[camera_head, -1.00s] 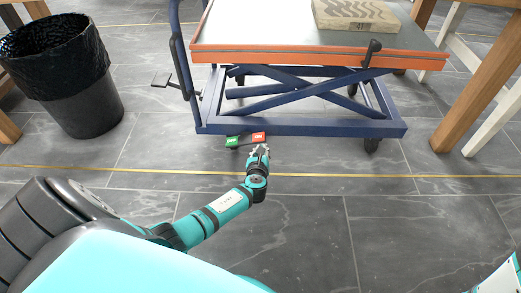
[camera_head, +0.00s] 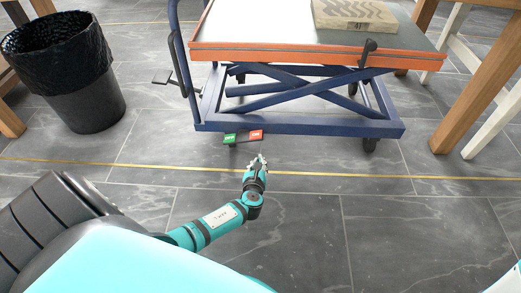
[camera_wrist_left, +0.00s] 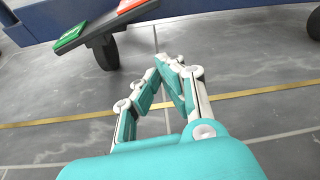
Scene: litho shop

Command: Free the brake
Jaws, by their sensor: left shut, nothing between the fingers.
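The brake pedal is a rocker with a green OFF pad (camera_head: 230,138) on the left and a red ON pad (camera_head: 256,135) on the right, low at the front of the blue lift cart (camera_head: 300,128). In the left wrist view the green pad (camera_wrist_left: 70,33) sits lower than the red pad (camera_wrist_left: 130,4), so the rocker tilts down toward the green side. A dark wheel (camera_wrist_left: 106,52) shows under it. My left gripper (camera_head: 258,160) is shut and empty, in front of the pedal and apart from it. My right gripper is not in view.
The cart has an orange-edged table (camera_head: 300,56) carrying a patterned stone slab (camera_head: 352,14). A black bin (camera_head: 85,105) stands at the left. Wooden table legs (camera_head: 475,85) stand at the right. The grey floor before the cart is clear, with a yellow line across it.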

